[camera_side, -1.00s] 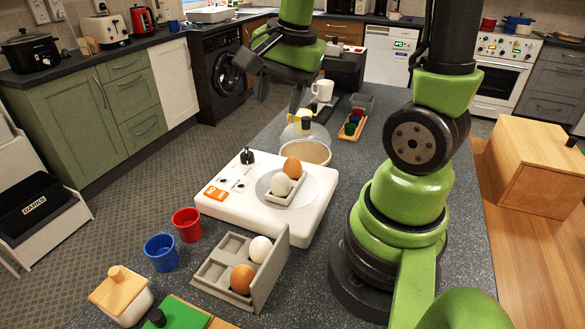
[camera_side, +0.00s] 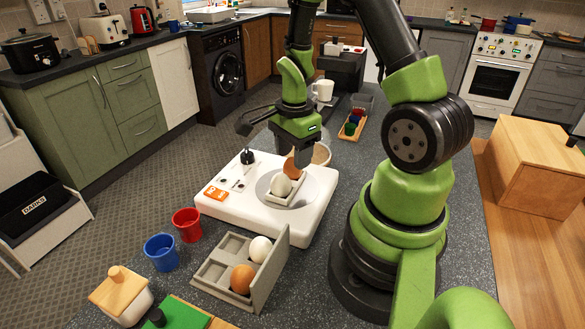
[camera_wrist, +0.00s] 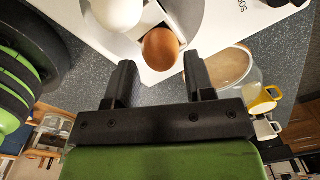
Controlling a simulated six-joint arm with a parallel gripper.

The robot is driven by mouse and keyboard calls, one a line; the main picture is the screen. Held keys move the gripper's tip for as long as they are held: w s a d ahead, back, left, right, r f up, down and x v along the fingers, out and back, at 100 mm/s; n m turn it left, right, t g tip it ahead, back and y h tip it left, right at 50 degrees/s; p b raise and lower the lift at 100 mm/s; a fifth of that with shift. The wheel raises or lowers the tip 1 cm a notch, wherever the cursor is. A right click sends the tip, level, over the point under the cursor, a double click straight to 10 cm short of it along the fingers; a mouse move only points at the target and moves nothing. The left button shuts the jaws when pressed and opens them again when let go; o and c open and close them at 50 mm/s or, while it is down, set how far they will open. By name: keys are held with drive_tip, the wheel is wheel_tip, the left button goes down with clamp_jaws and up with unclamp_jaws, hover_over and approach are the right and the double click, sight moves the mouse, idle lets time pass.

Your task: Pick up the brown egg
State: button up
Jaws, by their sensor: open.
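A brown egg (camera_side: 291,166) sits beside a white egg (camera_side: 281,186) in a small grey holder (camera_side: 298,191) on the round plate of a white device (camera_side: 235,204). My gripper (camera_side: 303,150) is over the back of this holder, pointing down. In the wrist view the brown egg (camera_wrist: 160,49) lies just beyond and between the two open, empty fingers (camera_wrist: 158,75), with the white egg (camera_wrist: 116,13) to its left. A second brown egg (camera_side: 242,279) and a second white egg (camera_side: 260,249) lie in a grey compartment tray (camera_side: 212,272) nearer the front.
A red cup (camera_side: 187,225) and a blue cup (camera_side: 161,252) stand left of the tray. A lidded pot (camera_side: 121,291) is at the front left. A round bowl (camera_wrist: 222,66) and a yellow mug (camera_wrist: 262,101) are behind the gripper.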

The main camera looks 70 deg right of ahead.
sight(292, 158)
wheel_tip(292, 158, down, 3)
drive_tip(key=shift+w+f, duration=0.1)
drive_tip(key=c, duration=0.3)
idle(0.3)
